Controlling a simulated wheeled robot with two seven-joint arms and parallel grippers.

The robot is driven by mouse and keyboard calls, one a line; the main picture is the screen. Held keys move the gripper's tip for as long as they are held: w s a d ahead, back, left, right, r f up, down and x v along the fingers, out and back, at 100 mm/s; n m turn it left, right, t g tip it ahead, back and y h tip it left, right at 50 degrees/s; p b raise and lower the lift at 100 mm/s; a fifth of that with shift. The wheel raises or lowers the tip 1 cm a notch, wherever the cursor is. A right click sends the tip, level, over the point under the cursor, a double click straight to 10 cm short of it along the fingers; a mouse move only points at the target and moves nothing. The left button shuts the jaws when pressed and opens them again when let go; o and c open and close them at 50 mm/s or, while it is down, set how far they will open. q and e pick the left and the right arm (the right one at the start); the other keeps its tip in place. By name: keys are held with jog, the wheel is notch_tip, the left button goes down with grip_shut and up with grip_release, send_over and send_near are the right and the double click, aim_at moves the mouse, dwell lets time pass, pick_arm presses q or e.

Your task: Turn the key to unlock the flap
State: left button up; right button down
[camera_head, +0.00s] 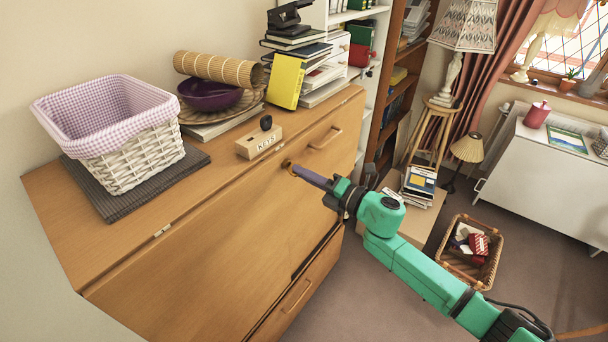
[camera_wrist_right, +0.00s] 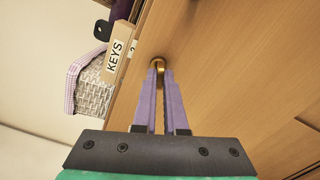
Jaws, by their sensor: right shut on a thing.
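The wooden bureau (camera_head: 315,105) stands at the left in the head view, with its large flap (camera_head: 215,235) flush and closed. A small brass piece, the key or its lock plate (camera_head: 286,163), shows near the flap's upper right edge and also in the right wrist view (camera_wrist_right: 158,63). My right gripper (camera_head: 295,169) reaches it from the right, with its purple fingertips (camera_wrist_right: 160,73) closed around it. The fingers hide most of the key, so its turn angle cannot be told. My left gripper is in neither view.
A wooden KEYS block (camera_head: 258,143) stands on the bureau top just above the lock. A wicker basket (camera_head: 135,155) and books (camera_head: 288,82) also stand there. A drawer handle (camera_head: 325,138) sticks out right of the lock. The floor (camera_head: 335,290) in front is carpeted.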

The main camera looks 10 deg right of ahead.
jog(key=shift+f+n+b, duration=0.25)
jog(key=shift+n+b, duration=0.4)
jog(key=shift+n, duration=0.15)
jog(key=shift+f+n+b, duration=0.2)
jog(key=shift+n+b, duration=0.45)
jog(key=shift+n, duration=0.15)
jog(key=shift+n+b, duration=1.55)
jog(key=shift+n, duration=0.35)
jog(key=shift+r, duration=0.1)
